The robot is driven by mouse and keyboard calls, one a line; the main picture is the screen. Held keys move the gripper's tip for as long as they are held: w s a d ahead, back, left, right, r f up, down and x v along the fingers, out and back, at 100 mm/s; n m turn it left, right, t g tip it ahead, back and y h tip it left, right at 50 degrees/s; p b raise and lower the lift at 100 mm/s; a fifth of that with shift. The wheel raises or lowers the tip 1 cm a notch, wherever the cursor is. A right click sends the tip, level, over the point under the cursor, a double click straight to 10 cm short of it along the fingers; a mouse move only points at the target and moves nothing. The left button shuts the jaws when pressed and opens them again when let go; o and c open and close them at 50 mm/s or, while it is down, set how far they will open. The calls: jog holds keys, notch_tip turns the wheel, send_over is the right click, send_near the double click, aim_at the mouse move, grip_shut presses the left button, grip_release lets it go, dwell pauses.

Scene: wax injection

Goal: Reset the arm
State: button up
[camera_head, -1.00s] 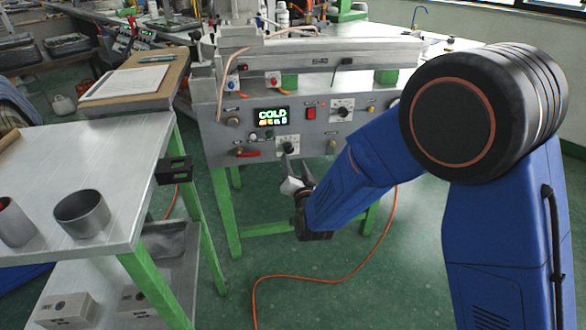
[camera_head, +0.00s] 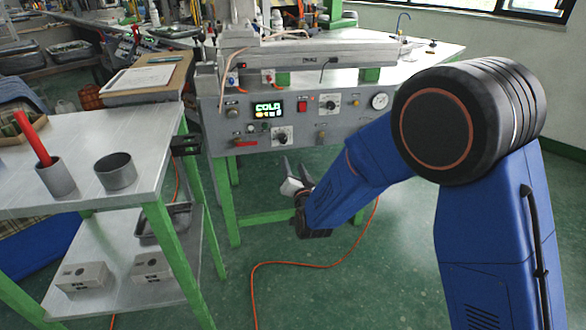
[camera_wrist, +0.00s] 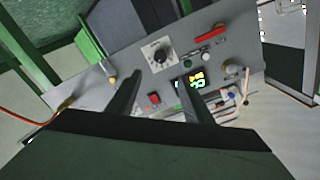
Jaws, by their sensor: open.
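My gripper (camera_head: 294,172) is open and empty in the head view, at the end of my blue arm, in front of and below the machine's control panel. In the wrist view my two gripper fingers (camera_wrist: 160,97) stand apart with the grey control panel (camera_wrist: 205,60) seen beyond them. The panel (camera_head: 340,108) carries a lit display reading COLD (camera_head: 268,110), black knobs, a red switch (camera_head: 302,106) and a red handle (camera_head: 245,143). I see a clear gap between the fingers and the panel in the head view.
A metal cart (camera_head: 85,190) stands at the left with a grey cylinder (camera_head: 115,171) and a cup (camera_head: 56,178) holding a red rod. An orange cable (camera_head: 300,263) lies on the green floor. Open floor lies in front of the machine.

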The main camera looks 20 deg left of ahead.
dwell(0.3)
jog(key=w+d+r+g+h, duration=0.15)
jog(key=d+r, duration=0.25)
jog(key=d, duration=0.4)
jog(key=w+d+r+h, duration=0.1)
jog(key=w+d+r, duration=0.1)
jog(key=d+r, duration=0.35)
jog(key=s+d+r+g+h, duration=0.1)
jog(key=s+d, duration=0.2)
jog(key=d, duration=0.7)
jog(key=s+d+r+g+h, duration=0.1)
jog(key=s+d+g+h, duration=0.1)
jog(key=d, duration=0.7)
jog(key=s+d+r+g+h, duration=0.1)
jog(key=s+d+g+h, duration=0.1)
jog(key=s+d, duration=1.25)
jog(key=s+d+f+g+h, duration=0.1)
jog(key=s+d, duration=0.5)
jog(key=s, duration=0.3)
jog(key=s+d+f+g+h, duration=0.1)
jog(key=s+d+g+h, duration=0.1)
jog(key=s+d, duration=0.5)
jog(key=shift+s+d+f, duration=0.25)
jog(key=shift+s+f, duration=0.15)
jog(key=shift+s, duration=0.75)
jog(key=shift+g, duration=0.25)
